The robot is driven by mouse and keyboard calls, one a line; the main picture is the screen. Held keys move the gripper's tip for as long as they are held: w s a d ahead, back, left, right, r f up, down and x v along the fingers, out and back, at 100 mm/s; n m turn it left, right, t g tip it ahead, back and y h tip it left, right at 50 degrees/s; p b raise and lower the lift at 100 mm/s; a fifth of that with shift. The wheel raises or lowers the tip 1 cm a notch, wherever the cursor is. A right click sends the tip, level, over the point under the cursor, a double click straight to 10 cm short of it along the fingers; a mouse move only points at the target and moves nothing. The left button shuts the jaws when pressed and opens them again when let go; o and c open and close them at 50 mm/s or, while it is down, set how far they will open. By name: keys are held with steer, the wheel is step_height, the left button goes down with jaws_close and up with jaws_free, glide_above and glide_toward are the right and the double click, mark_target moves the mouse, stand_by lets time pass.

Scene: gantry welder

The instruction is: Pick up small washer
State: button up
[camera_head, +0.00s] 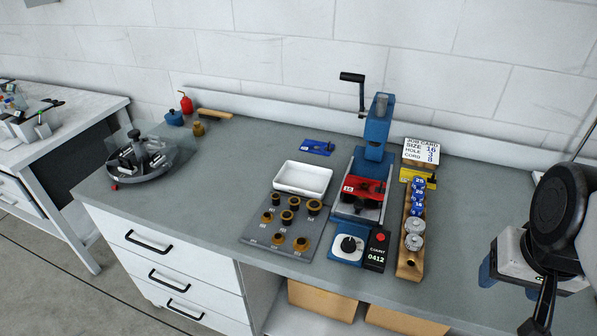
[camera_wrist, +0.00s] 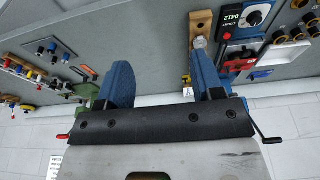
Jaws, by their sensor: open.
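A grey board (camera_head: 262,236) lies on the bench left of the blue press and holds several brass-and-black round pieces (camera_head: 288,216) of different sizes. It shows partly at the upper right of the wrist view, where some of its round pieces (camera_wrist: 279,37) are visible. I cannot tell which piece, if any, is the small washer. My gripper (camera_head: 503,262) is at the right of the head view, well right of the board and partly hidden by my arm. In the wrist view my gripper (camera_wrist: 160,60) has its blue fingers wide apart with nothing between them.
A blue hand press (camera_head: 376,130) with a red fixture stands mid-bench. Beside it are a wooden rack (camera_head: 408,262) of blue and silver cylinders, a counter box (camera_head: 377,250) and a job card (camera_head: 421,152). A white tray (camera_head: 302,179) lies behind the board.

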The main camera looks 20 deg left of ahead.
steer(key=shift+w, duration=0.1)
steer(key=w+a+f+n+g, duration=0.1)
steer(key=w+a+n, duration=0.5)
steer(key=w+a, duration=1.45)
steer(key=w+a+f+n, duration=0.2)
steer(key=a+f, duration=0.2)
steer(key=a, duration=0.5)
steer(key=w+a+f+n+g, duration=0.1)
steer(key=a+f, duration=0.4)
steer(key=a, duration=0.5)
steer(key=w+a+f+n, duration=0.3)
steer(key=w+a+f, duration=0.1)
steer(key=a, duration=0.6)
steer(key=shift+w+a+f+g, duration=0.1)
steer(key=shift+w+f+g, duration=0.2)
steer(key=shift+w+f, duration=0.15)
steer(key=shift+a, duration=0.2)
steer(key=shift+f, duration=1.35)
